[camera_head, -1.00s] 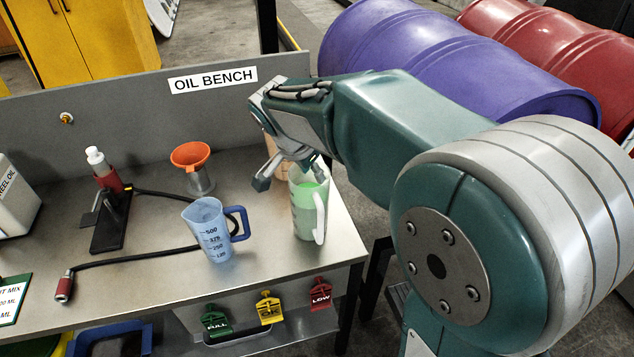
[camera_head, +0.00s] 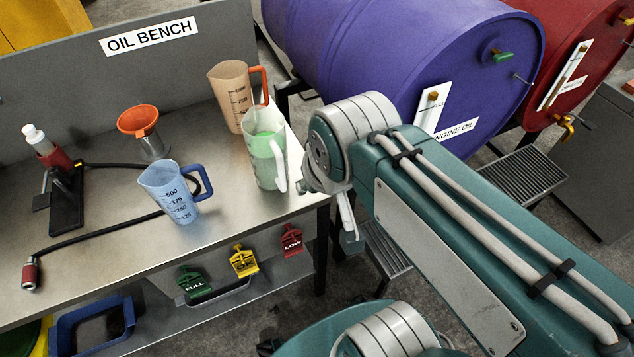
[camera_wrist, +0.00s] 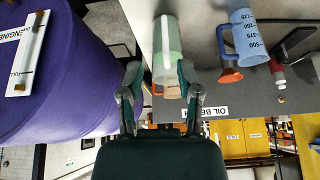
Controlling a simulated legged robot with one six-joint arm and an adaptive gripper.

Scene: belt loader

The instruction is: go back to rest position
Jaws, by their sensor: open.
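My gripper (camera_wrist: 160,88) is open in the wrist view, with nothing between its two fingers. In the head view, my gripper (camera_head: 347,215) is mostly hidden behind my wrist, just off the right end of the bench. A clear jug with green contents (camera_head: 265,150) stands upright on the bench to its left, and it also shows beyond the fingers in the wrist view (camera_wrist: 172,45). My gripper is apart from the jug in the head view. My arm reaches in from the lower right.
The metal bench (camera_head: 100,220) holds a blue jug (camera_head: 172,195), an orange-handled jug (camera_head: 232,95), an orange funnel (camera_head: 139,120) and a hose with a red end (camera_head: 31,273). A purple drum (camera_head: 390,60) and a red drum (camera_head: 585,50) lie behind my arm. A step (camera_head: 525,172) stands right.

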